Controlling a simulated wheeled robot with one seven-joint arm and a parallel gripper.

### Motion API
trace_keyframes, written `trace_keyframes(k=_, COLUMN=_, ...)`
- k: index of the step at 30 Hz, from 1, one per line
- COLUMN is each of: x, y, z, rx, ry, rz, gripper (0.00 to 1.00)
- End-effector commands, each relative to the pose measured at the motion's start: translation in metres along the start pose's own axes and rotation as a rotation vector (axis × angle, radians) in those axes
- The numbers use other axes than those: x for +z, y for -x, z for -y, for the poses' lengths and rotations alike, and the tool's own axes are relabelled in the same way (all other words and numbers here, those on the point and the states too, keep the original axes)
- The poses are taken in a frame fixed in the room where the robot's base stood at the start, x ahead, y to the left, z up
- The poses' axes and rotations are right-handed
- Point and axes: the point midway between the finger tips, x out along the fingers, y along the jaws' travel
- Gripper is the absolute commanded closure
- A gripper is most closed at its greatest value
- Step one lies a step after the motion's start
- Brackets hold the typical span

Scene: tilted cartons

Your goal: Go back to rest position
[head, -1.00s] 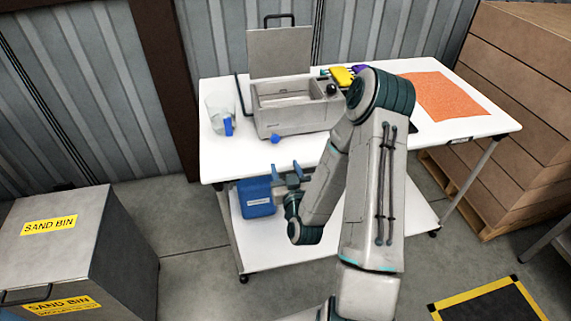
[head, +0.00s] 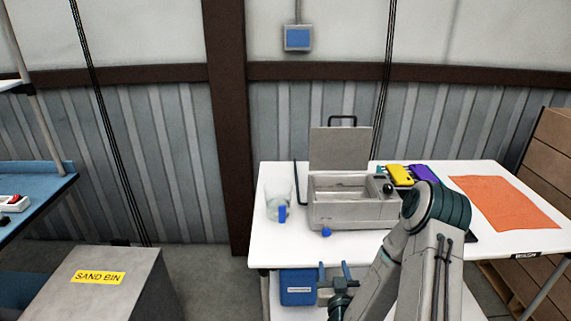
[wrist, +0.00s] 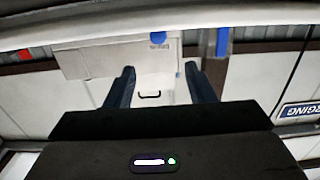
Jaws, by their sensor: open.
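My gripper (head: 334,271) is open and empty in the head view, low in front of the white table (head: 384,243) and below its top. The fingers point up. In the wrist view the two dark fingers (wrist: 162,88) stand apart with nothing between them. My forearm hides part of the table's right front and some of what lies behind it.
A grey box with its lid up (head: 345,213) stands on the table, with a blue knob at its front. A clear jug (head: 275,199), yellow and purple items (head: 400,174) and an orange mat (head: 500,203) are there too. A sand bin (head: 100,290) stands left.

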Motion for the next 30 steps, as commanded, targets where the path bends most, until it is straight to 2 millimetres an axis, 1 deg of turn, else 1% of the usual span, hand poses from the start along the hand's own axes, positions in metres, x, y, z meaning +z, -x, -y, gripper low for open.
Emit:
trace_keyframes(k=5, x=-0.010, y=-0.011, z=0.011, rx=-0.071, ry=0.049, rz=0.084, gripper=0.51)
trace_keyframes(k=9, x=-0.019, y=-0.018, z=0.020, rx=-0.135, ry=0.106, rz=0.208, gripper=0.51)
trace_keyframes(k=13, x=-0.030, y=-0.018, z=0.025, rx=-0.170, ry=0.152, rz=0.327, gripper=0.51)
trace_keyframes(k=16, x=-0.040, y=-0.014, z=0.026, rx=-0.183, ry=0.181, rz=0.418, gripper=0.51)
trace_keyframes(k=20, x=-0.057, y=-0.003, z=0.026, rx=-0.183, ry=0.209, rz=0.533, gripper=0.51)
trace_keyframes(k=23, x=-0.071, y=0.009, z=0.025, rx=-0.174, ry=0.221, rz=0.621, gripper=0.51)
trace_keyframes(k=26, x=-0.086, y=0.026, z=0.023, rx=-0.159, ry=0.225, rz=0.706, gripper=0.51)
trace_keyframes(k=30, x=-0.109, y=0.055, z=0.021, rx=-0.134, ry=0.218, rz=0.821, gripper=0.51)
